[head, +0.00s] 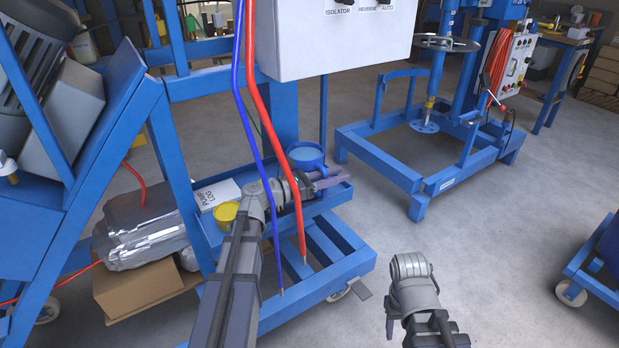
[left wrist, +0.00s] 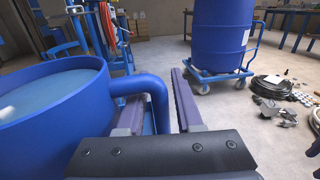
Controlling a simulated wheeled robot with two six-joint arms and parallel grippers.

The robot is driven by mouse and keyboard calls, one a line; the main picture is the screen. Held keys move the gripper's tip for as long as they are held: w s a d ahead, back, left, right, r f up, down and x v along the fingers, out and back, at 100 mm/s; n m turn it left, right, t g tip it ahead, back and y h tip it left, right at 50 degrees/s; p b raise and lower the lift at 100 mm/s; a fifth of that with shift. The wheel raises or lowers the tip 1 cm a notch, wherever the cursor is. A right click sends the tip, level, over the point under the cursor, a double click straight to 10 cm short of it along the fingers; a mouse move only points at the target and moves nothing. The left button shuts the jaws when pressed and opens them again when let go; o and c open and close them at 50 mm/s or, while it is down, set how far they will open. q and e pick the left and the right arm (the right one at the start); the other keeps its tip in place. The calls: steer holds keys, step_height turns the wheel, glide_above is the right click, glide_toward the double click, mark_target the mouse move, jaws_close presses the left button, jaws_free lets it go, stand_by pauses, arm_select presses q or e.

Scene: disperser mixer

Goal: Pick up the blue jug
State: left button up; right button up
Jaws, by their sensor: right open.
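The blue jug (head: 306,157) stands on the blue frame's low shelf and holds pale blue liquid. It fills the left of the left wrist view (left wrist: 45,100), with its handle (left wrist: 158,92) on its right side. My left gripper (head: 325,180) is at the jug's right side. In the left wrist view its fingers (left wrist: 160,112) stand apart on either side of the handle, with a small gap to the right finger. My right gripper (head: 410,268) is low at the right, away from the jug, over bare floor; its fingers hardly show.
A yellow cup (head: 227,214) and a pump log (head: 218,194) share the shelf. Red and blue cables (head: 270,130) hang close to my left arm. A blue mixer frame (head: 425,170) stands at the back right. A blue drum (left wrist: 220,35) sits on a trolley.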

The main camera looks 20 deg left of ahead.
arm_select(q)
jaws_close()
stand_by(0.3)
steer(key=shift+r, duration=0.1)
